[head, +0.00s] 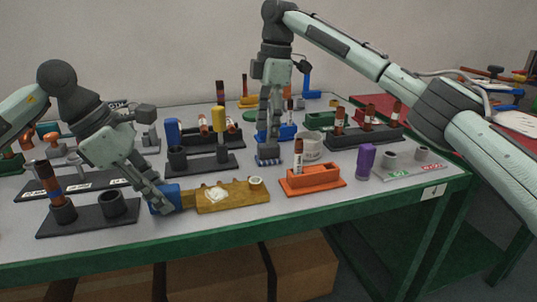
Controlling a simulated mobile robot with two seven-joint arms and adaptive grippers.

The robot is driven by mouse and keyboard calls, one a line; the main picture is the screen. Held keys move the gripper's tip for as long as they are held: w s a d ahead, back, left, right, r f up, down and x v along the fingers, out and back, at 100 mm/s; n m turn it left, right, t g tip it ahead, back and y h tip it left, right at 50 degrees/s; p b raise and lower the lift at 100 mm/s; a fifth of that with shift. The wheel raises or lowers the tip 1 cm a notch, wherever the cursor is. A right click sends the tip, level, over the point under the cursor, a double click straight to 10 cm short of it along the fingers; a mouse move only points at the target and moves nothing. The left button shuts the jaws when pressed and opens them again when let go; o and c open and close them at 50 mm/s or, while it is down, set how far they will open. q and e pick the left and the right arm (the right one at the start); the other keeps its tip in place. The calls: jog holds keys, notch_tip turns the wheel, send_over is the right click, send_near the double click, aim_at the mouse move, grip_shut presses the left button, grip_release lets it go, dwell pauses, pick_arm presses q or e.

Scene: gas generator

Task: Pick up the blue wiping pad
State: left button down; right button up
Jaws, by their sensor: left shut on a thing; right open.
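The piece has a pale patch on top. My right gripper (268,138) points straight down, open, over the middle of the table. Just below its fingers is a small blue-grey block (269,158) with a ridged front edge. Another bright blue thing (287,132) lies behind the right gripper, partly hidden by it. I cannot tell for sure which blue thing is the wiping pad.
An orange holder (312,181) with a brown-white tube stands right of the yellow-brown piece. A purple cylinder (365,162) and a grey plate (408,171) are further right. Black holders (86,222) crowd the left. A white round cup (312,146) stands close to the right gripper.

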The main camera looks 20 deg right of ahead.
aim_at(269, 148)
jog(key=f, duration=0.4)
jog(key=shift+s+d+f, duration=0.25)
jog(key=shift+s, duration=0.05)
jog(key=shift+a+f, duration=0.1)
jog(key=shift+f, duration=0.35)
jog(key=c, duration=1.1)
